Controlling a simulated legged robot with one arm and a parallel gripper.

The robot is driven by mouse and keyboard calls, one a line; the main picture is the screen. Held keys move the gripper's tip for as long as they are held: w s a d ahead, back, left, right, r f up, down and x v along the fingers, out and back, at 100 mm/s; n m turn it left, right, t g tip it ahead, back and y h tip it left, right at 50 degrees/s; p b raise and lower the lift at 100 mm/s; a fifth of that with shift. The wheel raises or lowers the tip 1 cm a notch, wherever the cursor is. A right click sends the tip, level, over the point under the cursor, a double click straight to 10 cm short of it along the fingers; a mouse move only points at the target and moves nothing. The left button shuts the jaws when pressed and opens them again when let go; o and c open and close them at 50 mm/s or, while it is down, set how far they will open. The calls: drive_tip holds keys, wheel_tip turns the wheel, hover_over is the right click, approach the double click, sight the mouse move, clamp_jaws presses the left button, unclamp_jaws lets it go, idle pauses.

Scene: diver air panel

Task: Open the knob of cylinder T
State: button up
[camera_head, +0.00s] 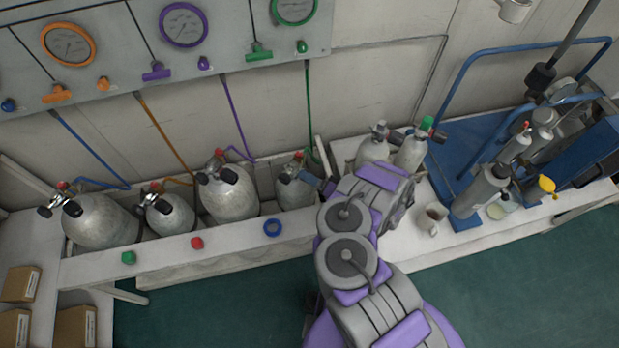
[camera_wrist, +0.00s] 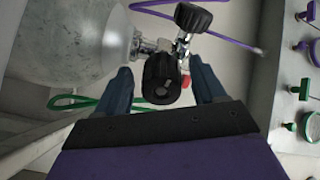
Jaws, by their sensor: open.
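In the wrist view a grey cylinder (camera_wrist: 65,45) has a metal valve (camera_wrist: 150,47) with a black knob (camera_wrist: 162,78) facing me and a second black knob (camera_wrist: 193,17) beyond. My gripper (camera_wrist: 160,71) is open, with one blue finger on each side of the nearer knob. I cannot tell whether either finger touches it. In the head view my gripper (camera_head: 320,184) is at the valve of the rightmost cylinder in the rack (camera_head: 296,194), partly hidden by my arm. No letter T is readable on any cylinder.
Three more cylinders (camera_head: 100,222) (camera_head: 170,216) (camera_head: 229,195) stand to the left. Hoses run up to a gauge panel (camera_head: 220,40). Two cylinders (camera_head: 411,153) and a blue cart (camera_head: 465,150) stand right.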

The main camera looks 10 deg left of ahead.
drive_tip(key=p+v, duration=0.3)
drive_tip(key=v, duration=1.4)
drive_tip(key=shift+d, duration=0.15)
drive_tip(key=shift+c, duration=0.2)
